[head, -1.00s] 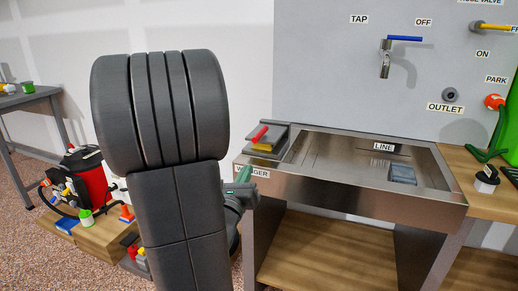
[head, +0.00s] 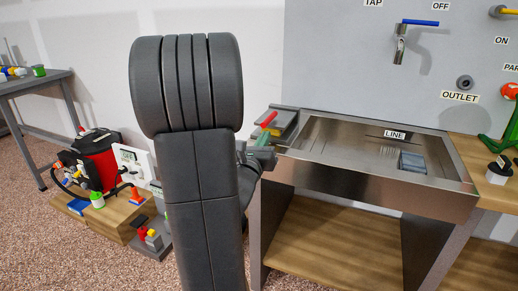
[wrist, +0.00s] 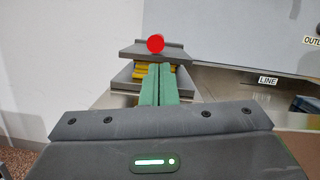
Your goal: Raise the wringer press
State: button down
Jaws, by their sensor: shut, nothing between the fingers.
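The wringer press stands at the left end of the steel sink. Its grey upper plate (wrist: 178,53) lies over a yellow piece (wrist: 128,70) with a lower grey plate beneath. The red handle (head: 269,119) is on top; its round end (wrist: 155,43) faces me in the wrist view. My gripper (head: 266,157) is at the sink's left front corner, in front of the press. In the wrist view its green fingers (wrist: 160,84) are shut and empty, pointing at the press. Their tips overlap the yellow piece in the picture; I cannot tell whether they touch.
The steel sink (head: 370,183) holds a blue-grey block (head: 412,162). A tap (head: 400,45) with a blue lever and an outlet (head: 464,83) are on the wall panel.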

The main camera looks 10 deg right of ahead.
aim_at(273, 118)
jog(key=shift+x, duration=1.25)
